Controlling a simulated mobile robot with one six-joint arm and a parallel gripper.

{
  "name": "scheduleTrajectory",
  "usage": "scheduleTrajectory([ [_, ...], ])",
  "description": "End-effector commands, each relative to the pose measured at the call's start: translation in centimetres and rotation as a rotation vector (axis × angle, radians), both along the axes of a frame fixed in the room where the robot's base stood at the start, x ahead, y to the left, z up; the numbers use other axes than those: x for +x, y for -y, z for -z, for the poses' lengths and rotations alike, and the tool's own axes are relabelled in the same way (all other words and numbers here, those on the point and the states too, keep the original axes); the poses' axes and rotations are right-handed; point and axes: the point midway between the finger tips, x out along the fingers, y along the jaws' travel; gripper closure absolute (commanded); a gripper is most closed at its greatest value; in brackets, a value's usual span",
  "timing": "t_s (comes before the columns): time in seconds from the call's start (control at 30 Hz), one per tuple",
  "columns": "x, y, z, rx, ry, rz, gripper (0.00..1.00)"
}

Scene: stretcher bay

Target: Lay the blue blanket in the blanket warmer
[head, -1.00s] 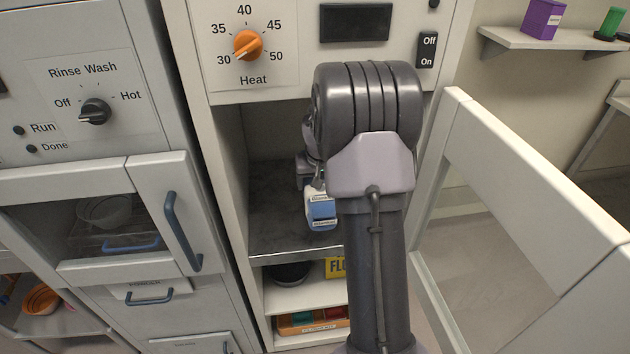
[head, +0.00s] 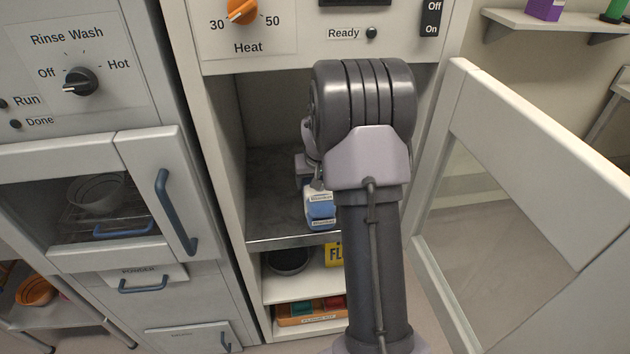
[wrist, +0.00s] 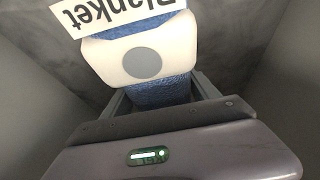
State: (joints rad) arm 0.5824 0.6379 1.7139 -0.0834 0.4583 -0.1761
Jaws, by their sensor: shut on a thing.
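The blue blanket (head: 321,209) is a small folded bundle with a white band and a label, inside the open bay of the blanket warmer (head: 222,150). My gripper (wrist: 163,92) is shut on the blanket, which also shows in the wrist view (wrist: 130,37). There its white band has a grey disc and the "Blanket" label reads upside down. The blanket is over the front part of the grey bay floor (head: 270,220); I cannot tell whether it touches it. My arm hides the bay's right part and most of the gripper in the head view.
The warmer's door (head: 520,165) stands open at the right. Above the bay are an orange heat dial (head: 242,10), a dark Ready lamp (head: 371,33) and an Off/On switch (head: 431,17). Shelves below hold a dark bowl (head: 289,262) and an orange box (head: 311,314). A rinse washer (head: 70,150) stands left.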

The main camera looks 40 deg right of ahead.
Motion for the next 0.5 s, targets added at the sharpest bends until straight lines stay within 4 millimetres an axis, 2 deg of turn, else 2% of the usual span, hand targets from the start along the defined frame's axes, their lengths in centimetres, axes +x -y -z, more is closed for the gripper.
scheduleTrajectory([
  [0.5,0.03,0.02,1.02,-0.001,0.001,0.0,1.0],
])
